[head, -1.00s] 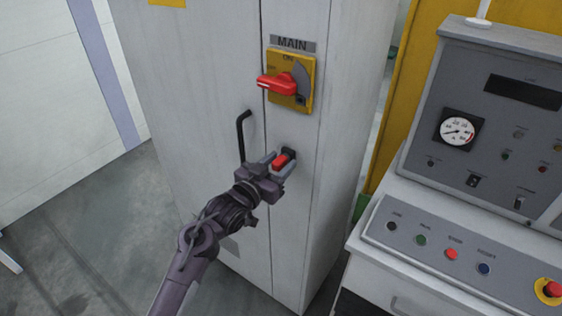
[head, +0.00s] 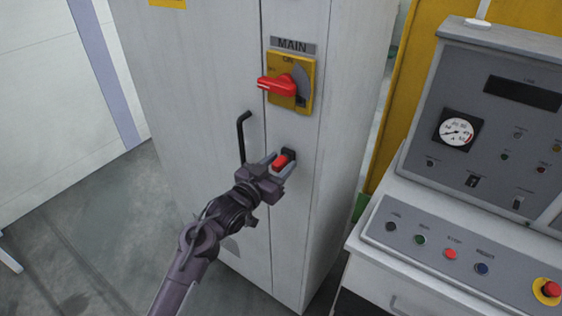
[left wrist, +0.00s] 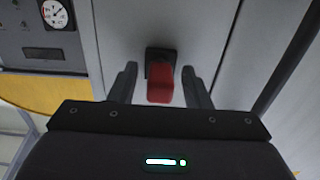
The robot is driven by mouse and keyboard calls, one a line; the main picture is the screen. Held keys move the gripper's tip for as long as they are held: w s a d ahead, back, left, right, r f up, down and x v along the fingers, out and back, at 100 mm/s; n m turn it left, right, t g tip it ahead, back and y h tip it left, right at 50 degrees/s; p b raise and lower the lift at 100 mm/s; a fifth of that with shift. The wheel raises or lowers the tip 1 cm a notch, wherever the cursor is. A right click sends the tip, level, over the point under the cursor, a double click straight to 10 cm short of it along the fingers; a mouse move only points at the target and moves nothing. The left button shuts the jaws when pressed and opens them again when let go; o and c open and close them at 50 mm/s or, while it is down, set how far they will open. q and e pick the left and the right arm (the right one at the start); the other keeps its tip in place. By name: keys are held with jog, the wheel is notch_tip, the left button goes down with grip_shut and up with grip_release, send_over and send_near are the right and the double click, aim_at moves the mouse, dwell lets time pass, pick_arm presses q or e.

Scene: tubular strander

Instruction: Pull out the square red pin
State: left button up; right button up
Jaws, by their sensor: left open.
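The square red pin (head: 280,162) sticks out of a small black socket (head: 289,154) on the grey cabinet, below the yellow main switch. In the left wrist view the red pin (left wrist: 160,86) lies between my two fingers, in front of the black socket (left wrist: 158,56). My left gripper (head: 280,165) is at the pin, with one finger on either side of it. The left gripper also shows from behind in the left wrist view (left wrist: 161,86); it is open, with a gap between each finger and the pin. My right gripper is not in view.
The yellow main switch with a red handle (head: 282,86) is above the pin. A black door handle (head: 242,137) stands close to the left of my gripper. A control console (head: 470,235) with a gauge and several buttons is at the right.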

aim_at(275, 169)
pick_arm(q)
jog(key=shift+c, duration=0.3)
grip_shut()
jog(key=shift+p+v, duration=0.9)
jog(key=shift+v, duration=0.5)
jog(key=shift+p+v, duration=0.8)
jog(key=shift+v, duration=0.85)
